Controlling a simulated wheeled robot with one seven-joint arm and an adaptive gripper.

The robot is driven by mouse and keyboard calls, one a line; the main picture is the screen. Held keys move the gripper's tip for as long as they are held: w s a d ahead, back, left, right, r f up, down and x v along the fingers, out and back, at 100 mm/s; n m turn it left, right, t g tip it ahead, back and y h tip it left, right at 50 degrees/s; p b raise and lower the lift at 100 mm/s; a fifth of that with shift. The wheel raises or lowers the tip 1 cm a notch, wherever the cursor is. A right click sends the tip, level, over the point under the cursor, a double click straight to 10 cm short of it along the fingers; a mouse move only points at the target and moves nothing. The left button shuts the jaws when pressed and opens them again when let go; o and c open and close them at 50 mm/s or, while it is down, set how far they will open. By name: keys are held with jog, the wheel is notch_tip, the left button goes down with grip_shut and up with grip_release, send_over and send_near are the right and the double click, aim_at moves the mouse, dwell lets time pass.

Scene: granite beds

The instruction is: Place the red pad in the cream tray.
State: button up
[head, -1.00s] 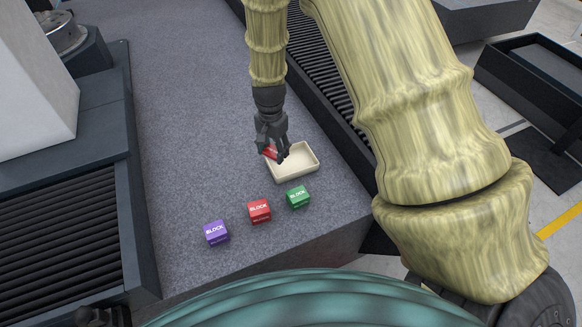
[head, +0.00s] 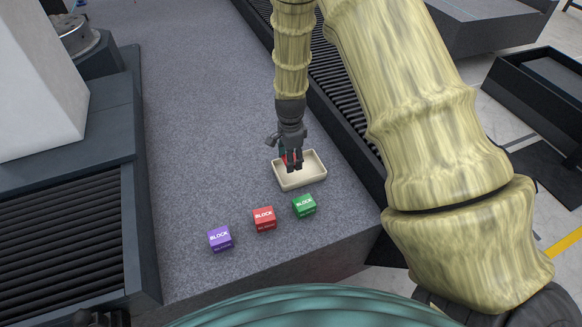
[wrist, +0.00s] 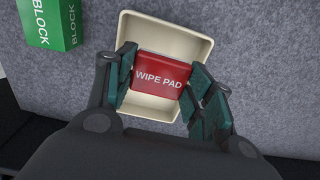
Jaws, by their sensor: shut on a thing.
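The red pad (wrist: 160,76), marked "WIPE PAD", is held between the fingers of my gripper (wrist: 166,88). In the head view my gripper (head: 292,163) points down over the cream tray (head: 313,177), and only a sliver of red shows between its fingers. In the wrist view the pad lies within the outline of the cream tray (wrist: 146,108), whose rim shows around it. I cannot tell whether the pad touches the tray floor.
A green block (head: 304,206) stands just in front of the tray, also in the wrist view (wrist: 52,22). A red block (head: 264,218) and a purple block (head: 220,238) stand further left. The granite surface (head: 190,130) is clear to the left and behind.

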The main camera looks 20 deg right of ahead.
aim_at(290, 175)
jog(key=shift+a+f+p, duration=0.1)
jog(key=shift+f+p, duration=0.35)
jog(key=shift+f, duration=2.05)
jog(key=shift+f, duration=0.1)
jog(key=o, duration=0.9)
jog(key=shift+r+b, duration=1.2)
jog(key=shift+r, duration=4.95)
